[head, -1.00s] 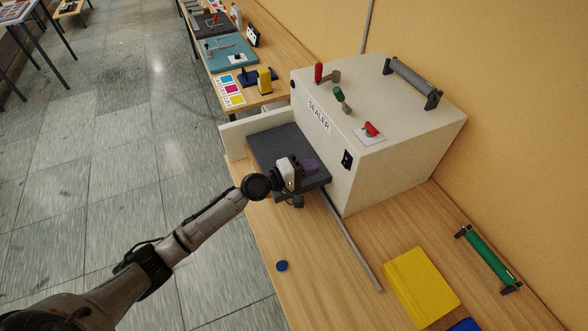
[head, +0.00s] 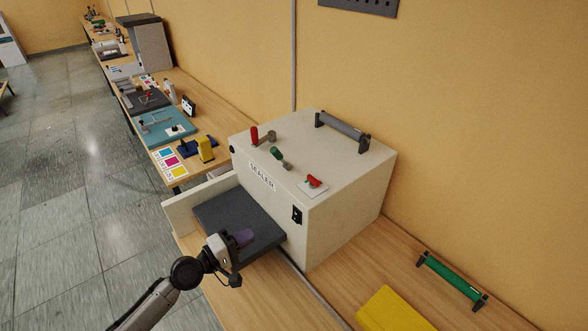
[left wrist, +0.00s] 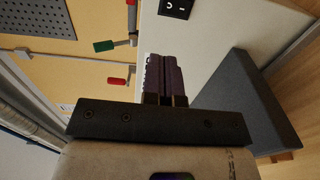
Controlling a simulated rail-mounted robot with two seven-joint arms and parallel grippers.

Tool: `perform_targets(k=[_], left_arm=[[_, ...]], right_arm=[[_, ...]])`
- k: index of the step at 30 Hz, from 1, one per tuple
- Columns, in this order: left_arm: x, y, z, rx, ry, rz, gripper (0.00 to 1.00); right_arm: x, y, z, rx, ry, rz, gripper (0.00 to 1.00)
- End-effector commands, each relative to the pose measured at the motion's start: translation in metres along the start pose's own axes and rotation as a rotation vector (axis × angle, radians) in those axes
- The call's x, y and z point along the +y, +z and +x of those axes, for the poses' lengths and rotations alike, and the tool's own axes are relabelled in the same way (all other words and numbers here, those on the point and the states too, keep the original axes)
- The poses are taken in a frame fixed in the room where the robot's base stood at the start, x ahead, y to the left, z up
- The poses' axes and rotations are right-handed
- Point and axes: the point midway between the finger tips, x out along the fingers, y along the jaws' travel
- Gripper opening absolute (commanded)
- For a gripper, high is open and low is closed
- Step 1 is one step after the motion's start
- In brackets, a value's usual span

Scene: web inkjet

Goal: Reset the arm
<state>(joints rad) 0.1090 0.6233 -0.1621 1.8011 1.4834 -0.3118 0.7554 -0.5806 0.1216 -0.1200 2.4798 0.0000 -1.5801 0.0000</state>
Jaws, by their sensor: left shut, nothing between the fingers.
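My left arm comes in from the bottom left of the head view. Its gripper (head: 245,237) is over the dark grey pad (head: 222,205) in front of the white sealer (head: 330,215). The purple-grey fingers are shut with nothing between them. In the left wrist view the fingers (left wrist: 165,78) lie side by side, pointing toward the sealer's front (left wrist: 220,25). I cannot tell whether they touch the pad. My right gripper is not in view.
The sealer has red and green levers, a red switch (head: 313,181) and a black rocker switch (head: 297,214). A yellow block (head: 390,312) and a green roller (head: 452,278) lie on the bench at right. Another bench with several tools runs along the wall. The floor at left is clear.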

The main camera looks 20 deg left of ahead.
Motion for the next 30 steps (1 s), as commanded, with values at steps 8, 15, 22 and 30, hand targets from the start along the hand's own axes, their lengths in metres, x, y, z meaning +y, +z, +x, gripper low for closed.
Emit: perform_targets(k=[8, 15, 22, 30], left_arm=[[-0.007, 0.007, 0.000, -0.046, -0.038, 0.116, 0.00], [-0.052, 0.044, -0.019, -0.359, -0.368, 0.771, 0.00], [-0.055, 0.059, -0.055, -0.533, -0.717, 1.388, 0.00], [-0.067, 0.108, -0.131, -0.504, -1.063, 1.529, 0.00]], right_arm=[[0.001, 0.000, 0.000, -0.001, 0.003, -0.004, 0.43], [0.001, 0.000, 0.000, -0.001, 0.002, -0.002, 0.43], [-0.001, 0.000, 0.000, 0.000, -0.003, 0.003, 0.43], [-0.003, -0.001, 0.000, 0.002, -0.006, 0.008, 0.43]])
